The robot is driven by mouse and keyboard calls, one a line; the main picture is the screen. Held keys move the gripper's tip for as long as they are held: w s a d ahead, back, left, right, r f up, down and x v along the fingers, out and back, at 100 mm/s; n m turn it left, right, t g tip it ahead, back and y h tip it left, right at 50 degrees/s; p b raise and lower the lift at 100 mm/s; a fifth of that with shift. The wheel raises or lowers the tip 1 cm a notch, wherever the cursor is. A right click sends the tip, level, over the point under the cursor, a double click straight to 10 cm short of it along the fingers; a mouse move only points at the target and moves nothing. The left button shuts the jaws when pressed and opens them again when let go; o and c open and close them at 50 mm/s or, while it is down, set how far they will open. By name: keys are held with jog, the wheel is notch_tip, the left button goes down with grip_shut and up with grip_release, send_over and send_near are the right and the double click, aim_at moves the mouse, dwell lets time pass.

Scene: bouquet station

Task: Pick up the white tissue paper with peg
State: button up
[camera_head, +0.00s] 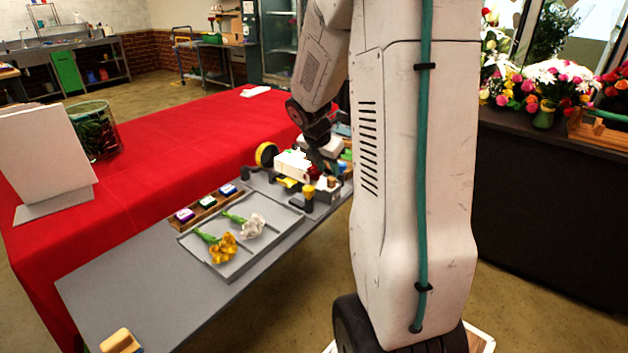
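I cannot pick out the white tissue paper with peg for sure. A white blocky thing (292,164) sits among the items at the far end of the grey worktop, just left of my arm's end. I cannot tell whether it is the tissue paper. My gripper (325,162) is low over that crowded end of the worktop, partly hidden by my own arm and by the clutter. Its fingers do not show clearly, so I cannot see whether they are open or hold anything.
A grey tray (215,262) holds a yellow flower (223,248) and a white flower (252,226). A wooden rack (206,211) with small coloured blocks stands beside it. A red-covered table (150,150) runs behind, bearing a flat white item (256,91). The worktop's near left is mostly clear.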

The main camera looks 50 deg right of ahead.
aim_at(331, 178)
jog(key=x, duration=0.4)
jog(key=shift+f, duration=0.1)
grip_shut()
